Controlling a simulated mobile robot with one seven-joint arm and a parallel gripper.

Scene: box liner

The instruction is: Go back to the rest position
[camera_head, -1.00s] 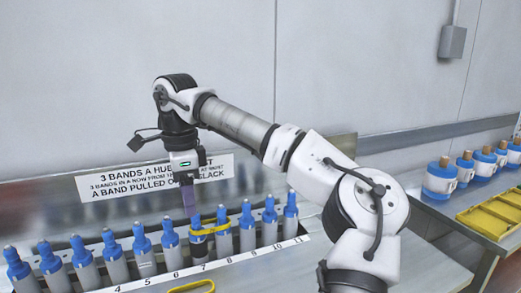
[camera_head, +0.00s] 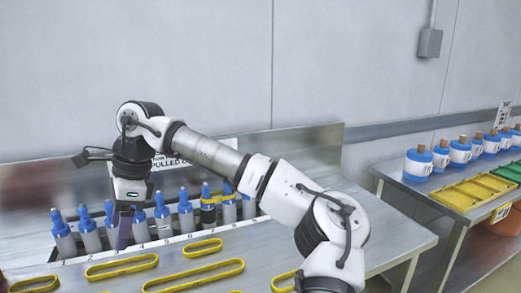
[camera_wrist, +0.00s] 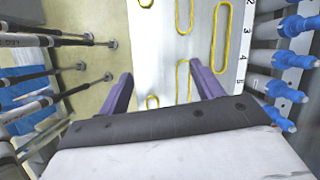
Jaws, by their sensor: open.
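My gripper (camera_head: 124,228) is in the head view at the left, in front of the row of blue-topped bottles. In the wrist view its two purple fingers (camera_wrist: 165,88) stand wide apart with nothing between them. The bottles (camera_head: 163,215) stand upright in a numbered row along the back of the steel bench. In the wrist view the bottles (camera_wrist: 290,60) line the right side. My arm hides part of the wall sign.
Several yellow bands (camera_head: 195,275) lie flat on the bench (camera_head: 330,235). A second bench at the right holds blue jars with cork tops (camera_head: 460,152) and yellow and green trays (camera_head: 463,194). In the wrist view, dark rods (camera_wrist: 60,45) stand at the left.

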